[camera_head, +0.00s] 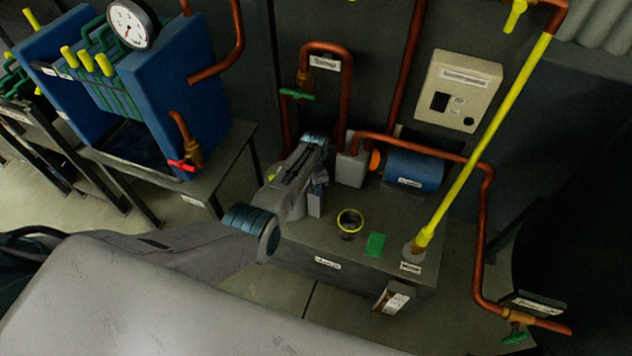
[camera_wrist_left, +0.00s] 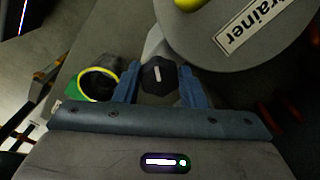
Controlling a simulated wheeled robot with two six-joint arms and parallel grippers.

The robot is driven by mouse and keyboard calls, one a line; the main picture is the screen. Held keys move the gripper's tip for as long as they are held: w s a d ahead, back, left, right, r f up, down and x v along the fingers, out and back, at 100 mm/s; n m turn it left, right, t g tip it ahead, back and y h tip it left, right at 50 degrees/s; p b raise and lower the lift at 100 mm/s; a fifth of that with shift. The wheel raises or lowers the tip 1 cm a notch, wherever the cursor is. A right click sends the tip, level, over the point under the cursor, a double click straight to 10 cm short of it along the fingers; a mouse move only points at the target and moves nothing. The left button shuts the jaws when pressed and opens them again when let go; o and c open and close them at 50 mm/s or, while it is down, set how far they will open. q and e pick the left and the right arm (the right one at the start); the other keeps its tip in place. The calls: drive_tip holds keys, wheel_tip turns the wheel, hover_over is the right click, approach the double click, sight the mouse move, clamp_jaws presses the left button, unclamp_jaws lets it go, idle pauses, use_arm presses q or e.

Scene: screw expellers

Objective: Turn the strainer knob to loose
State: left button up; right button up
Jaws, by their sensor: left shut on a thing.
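The strainer knob (camera_wrist_left: 158,75) is a small black faceted knob with a white mark, seen in the left wrist view. It sits between the two blue fingers of my left gripper (camera_wrist_left: 160,88), which is shut on it. The white mark runs nearly up and down in that view. The grey strainer (camera_wrist_left: 230,40), round and labelled, is right beside the knob. In the head view my left gripper (camera_head: 318,188) is low over the left part of the grey bench; the arm hides the knob there. My right gripper is in neither view.
A black cup with a yellow rim (camera_head: 350,222) stands close to the right of my gripper. A blue cylinder (camera_head: 413,170), copper pipes and a yellow pipe (camera_head: 490,140) surround the grey bench (camera_head: 330,246).

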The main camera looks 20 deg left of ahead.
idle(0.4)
use_arm(q)
drive_tip(key=o, duration=1)
